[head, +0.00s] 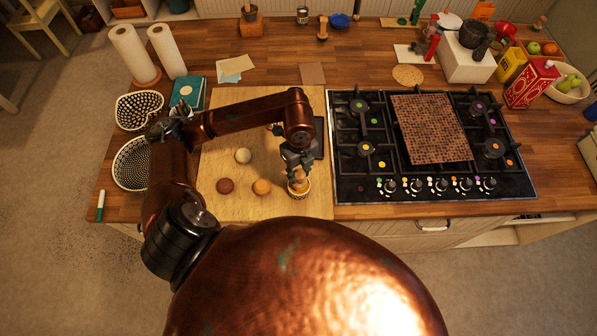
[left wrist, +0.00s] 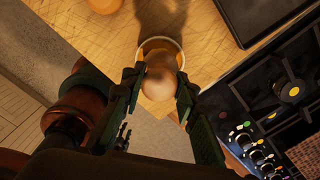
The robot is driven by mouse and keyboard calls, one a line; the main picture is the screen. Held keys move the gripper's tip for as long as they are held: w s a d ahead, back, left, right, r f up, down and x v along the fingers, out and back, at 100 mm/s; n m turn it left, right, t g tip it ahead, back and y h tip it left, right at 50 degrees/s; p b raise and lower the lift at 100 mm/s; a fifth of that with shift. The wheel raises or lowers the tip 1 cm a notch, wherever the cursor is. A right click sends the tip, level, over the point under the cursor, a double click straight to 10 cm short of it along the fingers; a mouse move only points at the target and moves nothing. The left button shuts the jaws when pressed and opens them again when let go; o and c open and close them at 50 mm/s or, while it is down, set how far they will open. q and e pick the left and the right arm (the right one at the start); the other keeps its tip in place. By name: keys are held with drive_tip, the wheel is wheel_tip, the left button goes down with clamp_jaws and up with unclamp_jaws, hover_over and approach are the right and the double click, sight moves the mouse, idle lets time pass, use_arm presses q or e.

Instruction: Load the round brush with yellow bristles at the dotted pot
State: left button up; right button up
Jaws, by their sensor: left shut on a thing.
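My left gripper (head: 299,160) points down over the front right of the wooden board. In the left wrist view its two fingers (left wrist: 158,88) are shut on a smooth, round wooden knob (left wrist: 165,76), which looks like the top of the round brush. A pale ring (left wrist: 160,43) surrounds the knob. In the head view a small tan, pale-rimmed thing (head: 298,189) shows below the fingers. I cannot tell whether the ring is bristles or a pot's rim; yellow bristles are not clear. At the left stand a heart-shaped dotted dish (head: 138,108) and a round dotted bowl (head: 131,164). My right gripper is not in view.
Pale, brown and orange balls (head: 243,156) lie on the board (head: 218,143), left of the gripper. Paper rolls (head: 133,53) stand at the back left.

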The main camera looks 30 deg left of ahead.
use_arm(q)
drive_tip(key=shift+s+f+b, duration=0.1)
drive_tip(key=shift+f+b, duration=0.35)
drive_tip(key=shift+f, duration=0.1)
idle(1.4)
drive_tip(key=shift+r, duration=0.1)
drive_tip(key=shift+r+p, duration=2.2)
drive_tip(key=shift+r, duration=1.3)
drive_tip(key=shift+f, duration=0.1)
